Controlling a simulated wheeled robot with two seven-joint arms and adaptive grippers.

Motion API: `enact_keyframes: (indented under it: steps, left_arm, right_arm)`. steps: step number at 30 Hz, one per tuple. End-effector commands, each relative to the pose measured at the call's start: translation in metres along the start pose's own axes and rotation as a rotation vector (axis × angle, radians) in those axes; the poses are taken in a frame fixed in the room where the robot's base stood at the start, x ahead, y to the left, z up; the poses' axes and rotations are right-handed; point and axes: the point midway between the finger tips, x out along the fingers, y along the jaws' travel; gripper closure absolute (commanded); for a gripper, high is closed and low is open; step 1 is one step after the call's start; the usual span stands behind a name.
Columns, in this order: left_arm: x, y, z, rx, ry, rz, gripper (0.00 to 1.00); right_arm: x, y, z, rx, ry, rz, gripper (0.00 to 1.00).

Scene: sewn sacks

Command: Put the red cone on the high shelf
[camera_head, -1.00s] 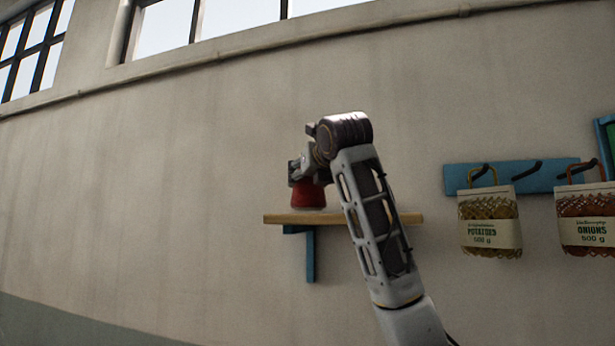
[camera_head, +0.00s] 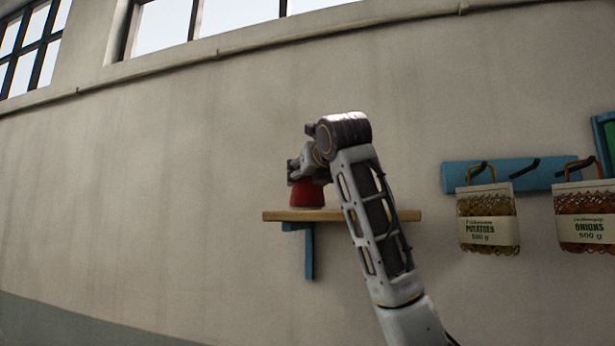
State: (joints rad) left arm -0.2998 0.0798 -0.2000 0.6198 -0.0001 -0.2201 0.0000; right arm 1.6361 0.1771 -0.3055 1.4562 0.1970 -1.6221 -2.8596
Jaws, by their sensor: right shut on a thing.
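The red cone (camera_head: 308,195) is at the wooden high shelf (camera_head: 285,215), near its left part. Its base appears to be at the shelf's top; I cannot tell whether it fully rests there. My right gripper (camera_head: 298,176) is over the cone and shut on its upper part, which the gripper hides. My right arm comes up from below and crosses in front of the shelf's right part. My left gripper is not in view.
A blue bracket (camera_head: 309,252) holds the shelf to the pale wall. To the right, a blue hook rail (camera_head: 530,172) carries a potato sack (camera_head: 488,222) and an onion sack (camera_head: 586,220). The wall left of the shelf is clear.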

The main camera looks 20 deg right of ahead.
Motion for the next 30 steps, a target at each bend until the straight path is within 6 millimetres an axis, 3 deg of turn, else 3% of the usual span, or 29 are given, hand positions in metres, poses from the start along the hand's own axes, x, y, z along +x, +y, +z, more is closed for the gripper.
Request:
enact_keyframes:
  steps: [9,10,15,30]
  left_arm:
    - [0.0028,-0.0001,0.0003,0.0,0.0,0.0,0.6]
    - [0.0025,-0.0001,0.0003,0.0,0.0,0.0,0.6]
    - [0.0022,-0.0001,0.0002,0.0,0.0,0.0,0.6]
    - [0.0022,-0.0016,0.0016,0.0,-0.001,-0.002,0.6]
  right_arm:
    - [0.0004,-0.0002,-0.0039,0.0,-0.001,0.0,0.64]
    - [0.0003,-0.0002,-0.0035,0.0,-0.001,0.0,0.32]
    - [0.0003,-0.0001,-0.0033,0.0,-0.001,0.0,0.1]
    - [-0.0033,-0.0002,-0.0034,0.0,0.0,0.0,0.1]
